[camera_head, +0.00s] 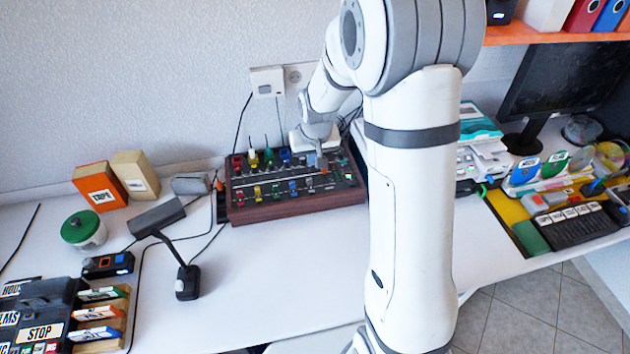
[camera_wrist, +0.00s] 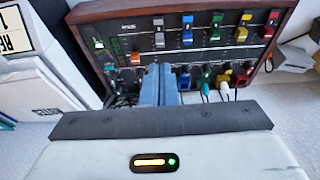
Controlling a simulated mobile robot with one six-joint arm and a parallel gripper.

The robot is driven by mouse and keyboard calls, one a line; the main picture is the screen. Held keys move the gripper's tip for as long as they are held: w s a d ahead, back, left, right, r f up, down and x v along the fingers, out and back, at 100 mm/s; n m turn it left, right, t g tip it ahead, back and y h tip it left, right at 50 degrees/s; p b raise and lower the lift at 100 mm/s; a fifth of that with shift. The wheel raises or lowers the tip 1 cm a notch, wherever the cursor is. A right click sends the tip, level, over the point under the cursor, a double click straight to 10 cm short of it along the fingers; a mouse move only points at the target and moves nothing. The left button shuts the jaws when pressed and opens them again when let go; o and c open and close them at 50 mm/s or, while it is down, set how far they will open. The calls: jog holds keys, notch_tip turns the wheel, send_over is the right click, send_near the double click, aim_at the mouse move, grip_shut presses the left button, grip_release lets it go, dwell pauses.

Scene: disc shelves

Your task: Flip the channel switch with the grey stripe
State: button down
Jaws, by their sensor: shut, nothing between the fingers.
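The mixing console (camera_head: 300,206) is a dark panel in a wooden case on the white desk. In the wrist view, its panel (camera_wrist: 130,37) shows columns of coloured controls. The grey column has a grey-topped control (camera_wrist: 158,21) and a grey switch-like piece (camera_wrist: 159,40) in line with my fingers. I cannot tell for sure which piece is the grey-striped switch. My gripper (camera_wrist: 160,72) is shut and empty, its fingertips over the panel just below the grey column, hiding what lies under them. In the head view my gripper (camera_head: 321,158) is above the console's right part.
Blue (camera_wrist: 187,37), green (camera_wrist: 215,34), yellow and red controls sit beside the grey column. An orange-red button (camera_wrist: 135,58) lies left of my fingers. Cables plug in at the console's back. A desk lamp (camera_head: 160,222) stands left; the desk in front is clear.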

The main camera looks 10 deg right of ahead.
aim_at(311, 187)
jog(key=x, duration=0.4)
jog(key=p+x, duration=0.1)
jog(key=x, duration=0.3)
jog(key=s+p+x, duration=0.1)
jog(key=x, duration=0.3)
jog(key=shift+f, duration=0.25)
jog(key=shift+d, duration=0.1)
